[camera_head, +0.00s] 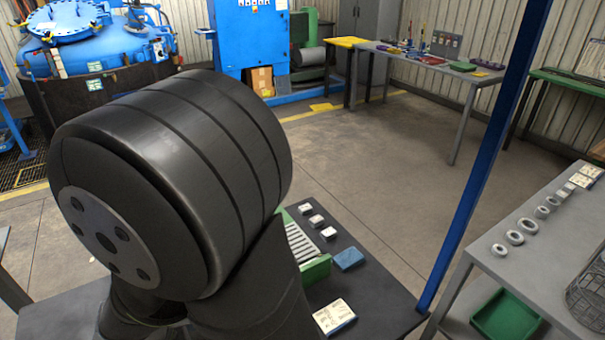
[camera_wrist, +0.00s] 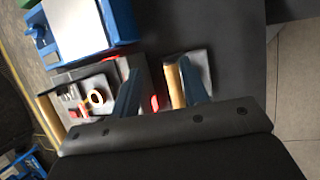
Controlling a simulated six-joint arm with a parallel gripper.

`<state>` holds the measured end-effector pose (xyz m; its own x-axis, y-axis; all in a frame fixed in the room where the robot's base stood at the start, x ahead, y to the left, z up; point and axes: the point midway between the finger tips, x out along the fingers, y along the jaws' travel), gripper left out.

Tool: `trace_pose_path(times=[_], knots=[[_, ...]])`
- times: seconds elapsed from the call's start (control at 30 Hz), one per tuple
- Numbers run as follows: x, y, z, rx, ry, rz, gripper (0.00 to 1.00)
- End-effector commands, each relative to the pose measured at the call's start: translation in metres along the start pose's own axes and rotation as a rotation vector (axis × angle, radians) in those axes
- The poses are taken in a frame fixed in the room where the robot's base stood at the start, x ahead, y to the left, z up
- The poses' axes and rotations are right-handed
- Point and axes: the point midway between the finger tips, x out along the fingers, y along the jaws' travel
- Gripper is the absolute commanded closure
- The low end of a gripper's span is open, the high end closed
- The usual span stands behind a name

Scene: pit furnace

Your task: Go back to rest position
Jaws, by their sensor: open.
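My gripper (camera_wrist: 160,88) shows in the wrist view with its two dark fingers spread apart. I see nothing held between them. The fingers are over a dark table surface (camera_wrist: 225,30). The left finger overlaps a dark tray (camera_wrist: 52,100) holding small parts, and the right finger overlaps a small box (camera_wrist: 174,88) with a tan side. I cannot tell whether either finger touches them. In the head view, a large black joint of my arm fills the left foreground, and my gripper is out of sight.
The head view shows a dark bench with a blue block (camera_head: 348,259), a white labelled block (camera_head: 334,316) and a green rack (camera_head: 315,269) near my arm. A blue post (camera_head: 480,175) stands to the right. A grey table (camera_head: 535,260) holds metal rings. The floor (camera_head: 390,170) beyond is clear.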

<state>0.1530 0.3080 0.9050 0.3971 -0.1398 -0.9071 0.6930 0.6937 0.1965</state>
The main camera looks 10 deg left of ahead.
Motion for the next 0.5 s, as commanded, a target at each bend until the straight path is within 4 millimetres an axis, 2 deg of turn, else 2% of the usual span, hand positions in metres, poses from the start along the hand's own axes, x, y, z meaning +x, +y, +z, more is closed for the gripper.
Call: trace_pose_path(times=[0.47, 0.5], knots=[[-0.012, 0.002, 0.076, 0.006, 0.0, 0.0, 0.59], [-0.011, 0.008, 0.078, 0.008, 0.0, -0.002, 0.59]])
